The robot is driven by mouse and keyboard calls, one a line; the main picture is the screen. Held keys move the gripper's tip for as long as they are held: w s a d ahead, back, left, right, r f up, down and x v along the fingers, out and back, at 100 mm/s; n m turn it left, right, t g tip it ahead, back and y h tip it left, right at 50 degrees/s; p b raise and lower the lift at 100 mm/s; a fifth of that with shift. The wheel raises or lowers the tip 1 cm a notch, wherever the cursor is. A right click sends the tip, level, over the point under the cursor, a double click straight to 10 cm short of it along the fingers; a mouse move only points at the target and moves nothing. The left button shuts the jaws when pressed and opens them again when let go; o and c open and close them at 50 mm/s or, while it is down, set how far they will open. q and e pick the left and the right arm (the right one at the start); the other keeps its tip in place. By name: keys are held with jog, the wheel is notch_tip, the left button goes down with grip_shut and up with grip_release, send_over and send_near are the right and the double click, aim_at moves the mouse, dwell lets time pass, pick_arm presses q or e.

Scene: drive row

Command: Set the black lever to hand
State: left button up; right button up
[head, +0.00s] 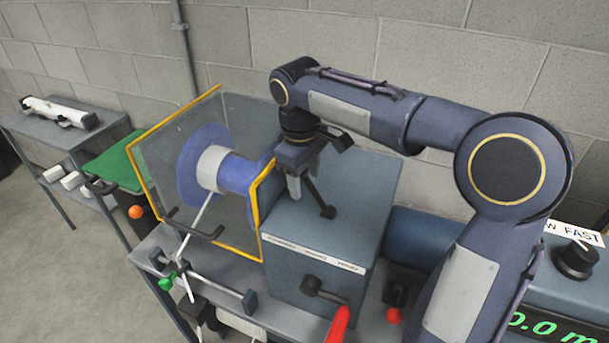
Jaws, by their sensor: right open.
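A black lever (327,291) sits on the front of the grey-blue box (368,225). Its arm points right and slightly down from a round hub. A white strip with several small labels (315,254) runs above it; I cannot read the words. My right gripper (304,190) is open above the top of the box, pointing down, behind and above the lever and apart from it. A dark rod-like part (327,211) shows beside its fingers; I cannot tell whether it belongs to the gripper. My left gripper is not in view.
A red handle (339,325) stands close below the lever. A clear yellow-edged guard (156,148) with a blue and white spool (213,168) stands left of the box. A red knob (394,316) and a black speed dial (575,261) are at right. The wall is behind.

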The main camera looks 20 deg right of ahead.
aim_at(322, 199)
jog(key=shift+f, duration=0.1)
grip_shut()
dwell(0.3)
jog(key=s+d+t+y+b, duration=0.1)
jog(key=t+b, duration=0.1)
jog(key=b, duration=0.1)
jog(key=s+d+r+t+y+b, duration=0.1)
jog(key=s+y+b, duration=0.1)
jog(key=b, duration=0.2)
jog(key=shift+d+t, duration=0.3)
jog(key=shift+t, duration=0.1)
jog(key=shift+s+d+r+t+y+b, duration=0.35)
jog(key=shift+s+d+t+y+b, duration=0.15)
jog(key=shift+b, duration=0.65)
grip_release()
